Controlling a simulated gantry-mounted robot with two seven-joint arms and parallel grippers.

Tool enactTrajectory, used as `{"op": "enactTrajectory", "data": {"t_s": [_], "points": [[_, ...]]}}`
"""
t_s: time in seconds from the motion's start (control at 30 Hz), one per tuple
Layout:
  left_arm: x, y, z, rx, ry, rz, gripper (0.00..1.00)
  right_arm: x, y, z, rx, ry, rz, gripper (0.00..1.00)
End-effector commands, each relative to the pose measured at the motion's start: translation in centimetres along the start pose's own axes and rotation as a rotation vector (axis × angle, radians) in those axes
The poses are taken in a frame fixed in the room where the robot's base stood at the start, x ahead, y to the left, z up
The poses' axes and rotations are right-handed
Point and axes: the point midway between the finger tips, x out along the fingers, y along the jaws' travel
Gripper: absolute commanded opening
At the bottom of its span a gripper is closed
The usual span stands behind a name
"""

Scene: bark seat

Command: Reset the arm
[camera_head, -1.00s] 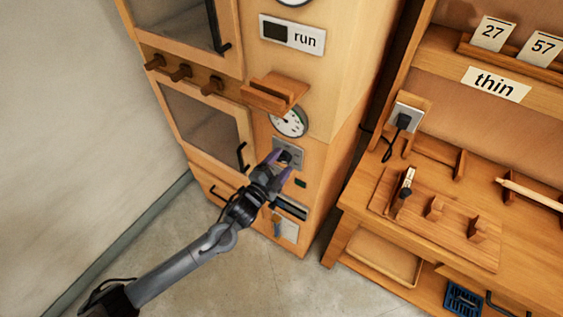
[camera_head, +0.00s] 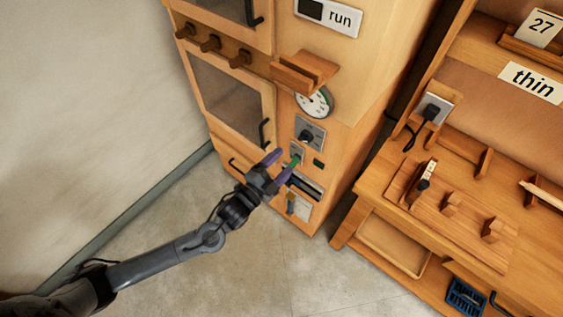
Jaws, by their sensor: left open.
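My left arm comes in from the lower left. Its gripper (camera_head: 281,164) is open, with purple fingers spread in front of the wooden cabinet's panel (camera_head: 345,120). A small green-lit part (camera_head: 296,160) shows between or just beyond the fingertips; I cannot tell whether they touch it. A black knob on a grey plate (camera_head: 309,133) sits just above the fingers, clear of them. My right gripper is not in view.
A round gauge (camera_head: 313,102) and a wooden ledge (camera_head: 303,70) are above the knob. A cabinet door (camera_head: 228,98) with a black handle is to the left. A workbench (camera_head: 372,188) stands at right. Open floor (camera_head: 210,260) lies below.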

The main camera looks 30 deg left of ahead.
Motion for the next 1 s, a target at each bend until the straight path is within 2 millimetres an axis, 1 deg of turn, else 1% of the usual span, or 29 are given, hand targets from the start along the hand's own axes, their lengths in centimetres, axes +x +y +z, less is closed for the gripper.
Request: {"op": "enactTrajectory", "data": {"t_s": [0.27,0.37,0.47,0.5,0.57,0.67,0.8,0.87,1.0], "points": [[-0.2,0.3,0.1,-0.001,-0.003,0.005,0.7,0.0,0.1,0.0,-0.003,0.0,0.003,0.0],[-0.9,1.6,0.4,-0.013,-0.015,0.026,0.7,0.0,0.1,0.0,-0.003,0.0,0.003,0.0],[-2.5,3.9,0.7,-0.056,-0.045,0.053,0.7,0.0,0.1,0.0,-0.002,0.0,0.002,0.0],[-3.3,4.5,0.6,-0.084,-0.059,0.056,0.7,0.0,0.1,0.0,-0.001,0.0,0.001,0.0],[-4.5,5.2,0.0,-0.137,-0.074,0.056,0.7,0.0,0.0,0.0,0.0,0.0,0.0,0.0],[-6.7,6.2,-0.9,-0.25,-0.144,0.091,0.7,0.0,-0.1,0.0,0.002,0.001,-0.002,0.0],[-10.6,7.3,-1.0,-0.461,-0.331,0.211,0.7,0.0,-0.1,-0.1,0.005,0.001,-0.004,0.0],[-12.3,7.6,-1.0,-0.545,-0.417,0.266,0.7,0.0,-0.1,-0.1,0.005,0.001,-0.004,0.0],[-16.8,7.7,-0.8,-0.711,-0.634,0.393,0.7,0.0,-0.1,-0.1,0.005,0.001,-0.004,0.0]]}}
